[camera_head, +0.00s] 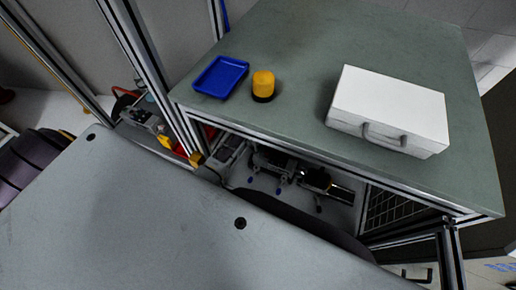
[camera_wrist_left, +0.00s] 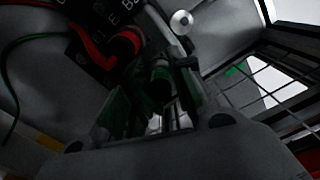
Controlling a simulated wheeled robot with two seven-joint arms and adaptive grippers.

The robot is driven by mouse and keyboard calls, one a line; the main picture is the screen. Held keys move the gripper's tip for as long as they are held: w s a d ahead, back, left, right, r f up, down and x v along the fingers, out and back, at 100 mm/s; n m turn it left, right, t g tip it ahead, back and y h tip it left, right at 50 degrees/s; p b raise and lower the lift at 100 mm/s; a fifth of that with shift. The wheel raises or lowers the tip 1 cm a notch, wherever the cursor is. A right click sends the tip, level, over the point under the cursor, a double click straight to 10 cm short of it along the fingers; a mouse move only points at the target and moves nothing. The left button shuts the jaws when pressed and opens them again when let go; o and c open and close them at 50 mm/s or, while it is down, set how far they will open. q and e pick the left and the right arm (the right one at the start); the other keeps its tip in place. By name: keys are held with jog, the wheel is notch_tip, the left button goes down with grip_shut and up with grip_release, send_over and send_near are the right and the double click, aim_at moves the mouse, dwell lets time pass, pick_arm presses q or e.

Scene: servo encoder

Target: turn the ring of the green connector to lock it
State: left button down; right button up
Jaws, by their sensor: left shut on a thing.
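In the left wrist view, my left gripper (camera_wrist_left: 158,97) reaches up from the bottom of the picture with its fingers on either side of a dark green connector (camera_wrist_left: 160,74). It is shut on the connector. The view is dark, so the ring cannot be told apart from the connector's body, and its turn angle cannot be read. In the head view I cannot clearly make out the left gripper or the green connector among the dark parts under the table. My right gripper is not in view.
A red connector (camera_wrist_left: 126,42) with a red cable sits close beside the gripper, near a dark lettered housing (camera_wrist_left: 98,12). A green cable (camera_wrist_left: 22,42) curves at left. On the table (camera_head: 300,40) are a blue tray (camera_head: 220,76), a yellow-black lamp (camera_head: 263,84) and a white case (camera_head: 390,105).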

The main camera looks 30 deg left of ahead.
pick_arm(q)
jog(key=c, duration=1.2)
grip_release()
jog(key=shift+o, duration=0.2)
notch_tip(320, 180, up, 12)
